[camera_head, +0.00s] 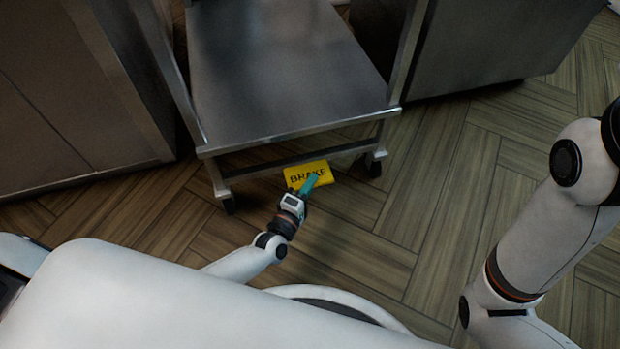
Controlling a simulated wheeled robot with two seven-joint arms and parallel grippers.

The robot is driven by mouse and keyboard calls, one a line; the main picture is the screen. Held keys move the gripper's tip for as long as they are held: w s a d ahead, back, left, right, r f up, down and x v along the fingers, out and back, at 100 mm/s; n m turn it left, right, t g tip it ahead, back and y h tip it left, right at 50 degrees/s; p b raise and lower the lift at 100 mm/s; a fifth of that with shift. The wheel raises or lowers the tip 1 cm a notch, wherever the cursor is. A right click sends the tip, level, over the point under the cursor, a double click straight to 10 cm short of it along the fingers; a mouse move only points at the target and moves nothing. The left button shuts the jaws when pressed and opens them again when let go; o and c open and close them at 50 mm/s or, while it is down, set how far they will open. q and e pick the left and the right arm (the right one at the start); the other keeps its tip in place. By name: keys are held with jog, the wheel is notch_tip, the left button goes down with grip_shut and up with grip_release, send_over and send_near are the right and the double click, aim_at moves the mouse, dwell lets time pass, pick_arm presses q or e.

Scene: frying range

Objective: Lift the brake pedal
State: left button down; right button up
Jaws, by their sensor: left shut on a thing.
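The brake pedal (294,174) is a yellow plate marked BRAKE, low under the front edge of the steel cart (300,127), between its two front casters. My left gripper (307,187) reaches down to the pedal's near edge, with its teal fingers over the lower right part of the plate. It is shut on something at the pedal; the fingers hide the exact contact. My right arm shows at the right, but its gripper is out of the picture.
Steel cabinets stand left (70,110) and right (490,45) of the cart. The cart's casters rest on the wood-pattern floor (430,170). Floor is free to the right of the cart and in front of it.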

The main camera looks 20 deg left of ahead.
dwell(0.3)
pick_arm(q)
jog(key=c, duration=1.5)
grip_release()
jog(key=shift+r, duration=0.1)
jog(key=shift+r, duration=0.1)
